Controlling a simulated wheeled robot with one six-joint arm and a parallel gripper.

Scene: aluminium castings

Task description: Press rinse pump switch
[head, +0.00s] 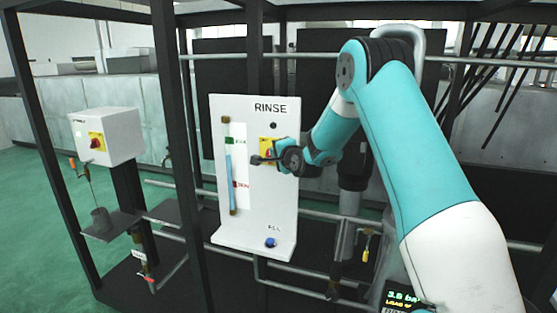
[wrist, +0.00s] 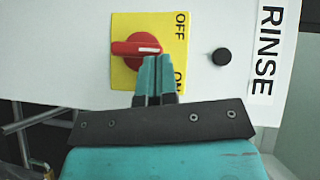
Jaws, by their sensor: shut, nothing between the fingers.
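The rinse panel (head: 262,205) is a white upright board labelled RINSE, with a sight tube on its left side. Its switch is a red rotary knob (wrist: 136,48) on a yellow plate (wrist: 124,22) marked OFF and ON. In the wrist view the knob's white mark points right, between the two words. My gripper (wrist: 157,60) is shut and empty, its tips at the knob's lower right edge; whether they touch cannot be told. In the head view my gripper (head: 256,160) is in front of the yellow plate and hides most of the knob.
A black round button (wrist: 221,56) sits between the yellow plate and the RINSE label. A blue button (head: 270,242) is at the panel's foot. A white box (head: 108,135) with another red knob stands left. Dark frame posts (head: 178,100) and rails surround the panel.

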